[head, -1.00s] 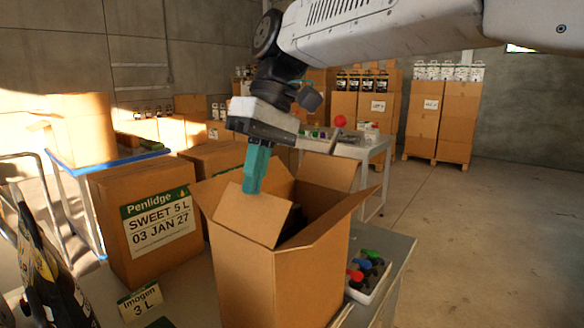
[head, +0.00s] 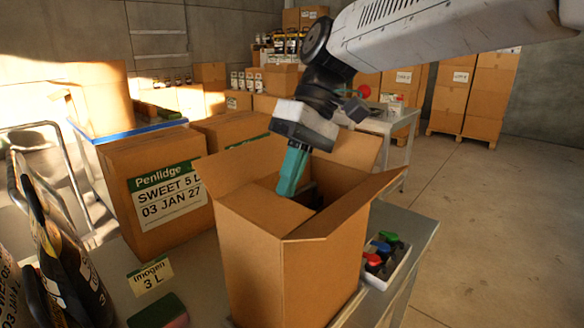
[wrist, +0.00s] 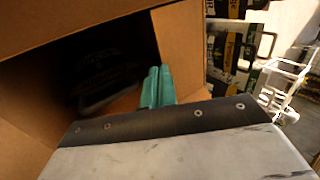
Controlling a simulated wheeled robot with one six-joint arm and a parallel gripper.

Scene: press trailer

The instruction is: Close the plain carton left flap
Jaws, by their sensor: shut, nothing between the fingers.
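The plain carton (head: 255,265) stands upright and open on the table in the middle of the head view. Its near-left flap (head: 262,212) lies folded inward, nearly level over the opening. The back-left flap (head: 240,165), the far flap (head: 355,150) and the right flap (head: 345,205) stand up or lean outward. My gripper (head: 286,192) is shut and empty, its teal fingers pointing down at the inner edge of the folded flap. Whether they touch it I cannot tell. The wrist view shows the fingers (wrist: 158,80) before the carton's dark inside (wrist: 105,65).
A Penlidge carton (head: 160,185) stands close on the left, with bags (head: 75,250) and an Imogen 3 L card (head: 150,275) nearer. A tray of coloured caps (head: 385,255) sits right of the plain carton. The floor at right is clear.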

